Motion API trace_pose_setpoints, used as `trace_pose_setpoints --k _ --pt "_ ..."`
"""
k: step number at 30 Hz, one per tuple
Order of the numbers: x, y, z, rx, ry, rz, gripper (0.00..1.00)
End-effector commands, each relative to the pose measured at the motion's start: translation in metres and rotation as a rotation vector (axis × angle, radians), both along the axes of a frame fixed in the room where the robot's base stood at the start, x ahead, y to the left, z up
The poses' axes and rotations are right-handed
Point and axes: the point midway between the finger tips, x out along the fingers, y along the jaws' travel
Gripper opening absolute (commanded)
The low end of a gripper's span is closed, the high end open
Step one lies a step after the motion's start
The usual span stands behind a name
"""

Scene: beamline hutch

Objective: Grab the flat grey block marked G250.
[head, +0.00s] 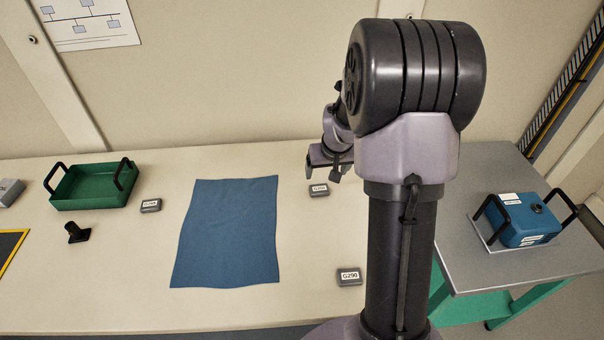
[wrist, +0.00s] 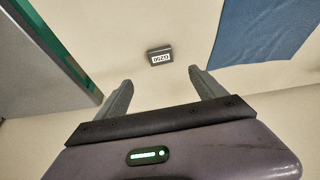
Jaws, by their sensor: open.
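A small flat grey block (head: 319,190) lies on the bench right of the blue cloth; its small label seems to read G250. In the wrist view what looks like the same block (wrist: 160,52) lies ahead between the fingertips, its label upside down and hard to read. My gripper (head: 330,160) is open and empty above the bench, just behind that block and apart from it; the open fingers also show in the wrist view (wrist: 162,88). Another grey block (head: 348,276), marked G290, lies nearer the front edge. A third (head: 151,205), its label unclear, lies by the green tray.
The blue cloth (head: 226,232) lies flat on the bench (head: 110,285). A green tray (head: 92,203) with black handles and a small black part (head: 77,233) are at left. A blue case (head: 522,220) stands on a grey side table (head: 480,270) at right. Bare bench surrounds the blocks.

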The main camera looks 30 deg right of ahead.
Motion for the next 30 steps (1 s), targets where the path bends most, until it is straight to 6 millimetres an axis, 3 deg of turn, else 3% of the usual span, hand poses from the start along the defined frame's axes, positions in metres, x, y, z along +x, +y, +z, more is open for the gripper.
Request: trace_pose_setpoints --k 1,6,14,20,26,30 --pt "0.005 -0.002 -0.022 0.001 0.004 0.001 0.8" --pt "0.021 -0.007 -0.062 0.002 0.002 0.0 0.8" --pt "0.031 -0.01 -0.087 0.002 0.002 0.0 0.8" --pt "0.044 -0.014 -0.123 0.002 0.002 0.0 0.8" --pt "0.046 -0.015 -0.122 0.001 0.001 0.0 0.8" --pt "0.046 -0.015 -0.121 0.001 0.001 0.0 0.54"
